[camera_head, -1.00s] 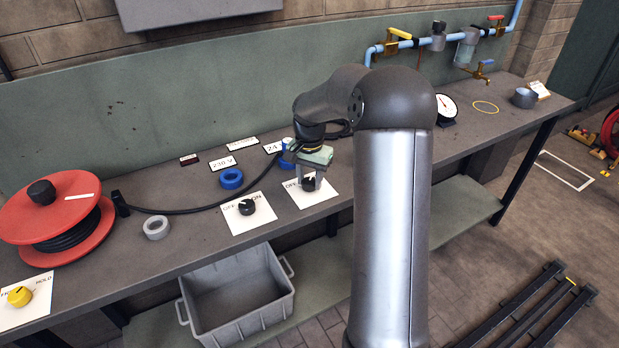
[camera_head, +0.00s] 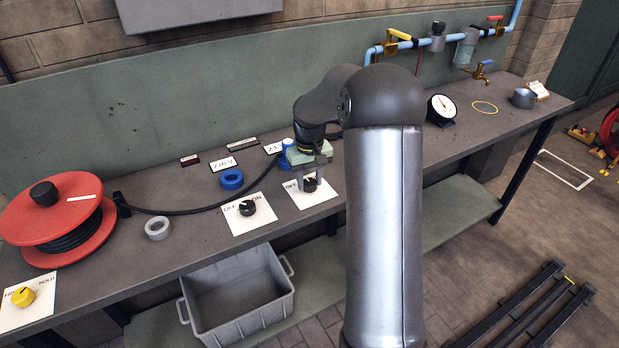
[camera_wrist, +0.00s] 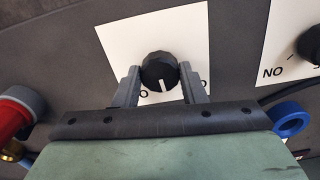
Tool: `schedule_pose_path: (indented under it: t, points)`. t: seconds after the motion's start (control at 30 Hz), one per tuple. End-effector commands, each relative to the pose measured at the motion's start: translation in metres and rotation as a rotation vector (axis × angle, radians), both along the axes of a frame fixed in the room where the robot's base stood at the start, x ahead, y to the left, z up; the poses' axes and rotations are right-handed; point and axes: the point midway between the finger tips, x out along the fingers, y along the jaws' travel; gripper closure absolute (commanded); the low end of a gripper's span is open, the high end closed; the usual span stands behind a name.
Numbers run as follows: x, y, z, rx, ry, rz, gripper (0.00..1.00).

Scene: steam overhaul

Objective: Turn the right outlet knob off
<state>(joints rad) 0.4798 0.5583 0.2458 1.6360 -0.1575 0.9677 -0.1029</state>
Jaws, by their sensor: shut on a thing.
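The right outlet knob (camera_head: 310,184) is a black round knob on a white card (camera_head: 326,193) at the bench's front edge. My gripper (camera_head: 309,178) points down over it with a finger on each side. In the wrist view the knob (camera_wrist: 159,71) sits between the fingertips of my gripper (camera_wrist: 160,80), which is shut on it. Its white pointer mark faces the gripper body. The card's lettering is partly hidden by the fingers, so I cannot read the knob's setting. The left outlet knob (camera_head: 247,207) stands on its own card marked OFF and ON.
A blue ring (camera_head: 231,179) and a grey ring (camera_head: 157,228) lie to the left. A red cable reel (camera_head: 62,222) stands at far left, its black cable running along the bench. A grey crate (camera_head: 240,303) is below. A pressure gauge (camera_head: 442,108) stands at right.

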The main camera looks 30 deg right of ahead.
Motion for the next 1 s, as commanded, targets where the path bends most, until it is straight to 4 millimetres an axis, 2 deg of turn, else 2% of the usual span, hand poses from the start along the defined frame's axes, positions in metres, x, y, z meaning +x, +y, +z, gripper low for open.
schedule_pose_path:
  t: [0.5,0.7,1.0]
  points:
    - [0.0011,-0.0002,0.0023,-0.001,-0.004,0.466,0.85]
    - [0.0013,-0.0002,0.0023,-0.002,-0.005,0.596,0.85]
    - [0.0016,-0.0002,0.0022,-0.003,-0.006,0.701,0.85]
